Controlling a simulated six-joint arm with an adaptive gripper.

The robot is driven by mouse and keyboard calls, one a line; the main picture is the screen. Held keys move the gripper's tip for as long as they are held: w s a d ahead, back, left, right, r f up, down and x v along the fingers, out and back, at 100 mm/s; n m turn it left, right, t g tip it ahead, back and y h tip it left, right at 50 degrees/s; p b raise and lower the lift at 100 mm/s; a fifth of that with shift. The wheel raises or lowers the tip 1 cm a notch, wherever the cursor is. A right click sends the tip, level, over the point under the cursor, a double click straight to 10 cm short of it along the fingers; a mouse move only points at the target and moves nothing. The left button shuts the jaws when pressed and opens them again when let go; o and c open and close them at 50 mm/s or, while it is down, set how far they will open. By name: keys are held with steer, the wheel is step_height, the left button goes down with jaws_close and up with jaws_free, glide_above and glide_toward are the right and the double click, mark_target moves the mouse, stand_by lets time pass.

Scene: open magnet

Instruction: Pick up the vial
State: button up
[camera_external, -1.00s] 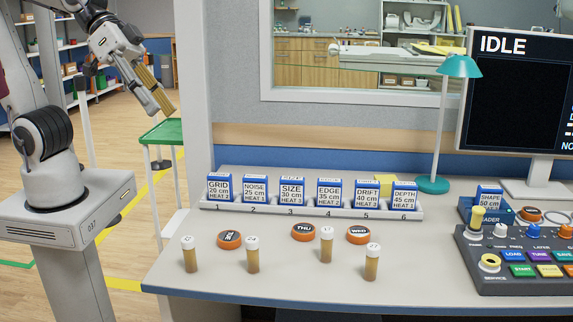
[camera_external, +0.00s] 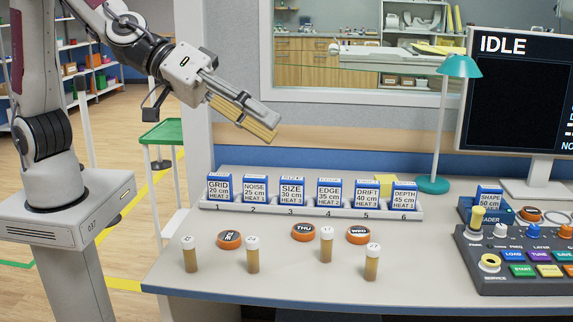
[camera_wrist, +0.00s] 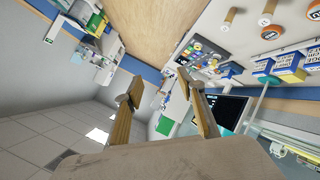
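Several amber vials with white caps stand upright on the table: a leftmost vial (camera_external: 190,259), a second vial (camera_external: 252,258), a third vial (camera_external: 326,248) and a rightmost vial (camera_external: 372,266). Which one is meant cannot be told. My gripper (camera_external: 273,128) is in the air above and behind the vials, pointing down to the right. In the wrist view its two fingers are apart with nothing between them, so my gripper (camera_wrist: 160,84) is open. Two vials show near the top right of the wrist view, one vial (camera_wrist: 230,17) left of another vial (camera_wrist: 267,11).
Orange discs, including the THU disc (camera_external: 303,232), lie among the vials. A numbered rack (camera_external: 310,212) of labelled blue-and-white boxes runs behind them. A teal lamp (camera_external: 444,110), a monitor (camera_external: 515,100) and a control panel (camera_external: 515,262) stand at right. The table front is free.

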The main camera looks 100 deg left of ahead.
steer(key=w+f+n+y, duration=0.3)
steer(key=w+f, duration=0.1)
steer(key=f, duration=0.1)
steer(key=n+g+y, duration=0.6)
steer(key=g+y, duration=0.3)
steer(key=y, duration=0.8)
glide_toward(185, 246)
steer(key=a, duration=0.4)
steer(key=shift+w+d, duration=0.15)
steer(key=shift+w, duration=0.2)
steer(key=shift+w+a, duration=0.1)
steer(key=shift+a, duration=0.55)
steer(key=shift+w+a, duration=0.15)
steer(key=shift+a, duration=0.5)
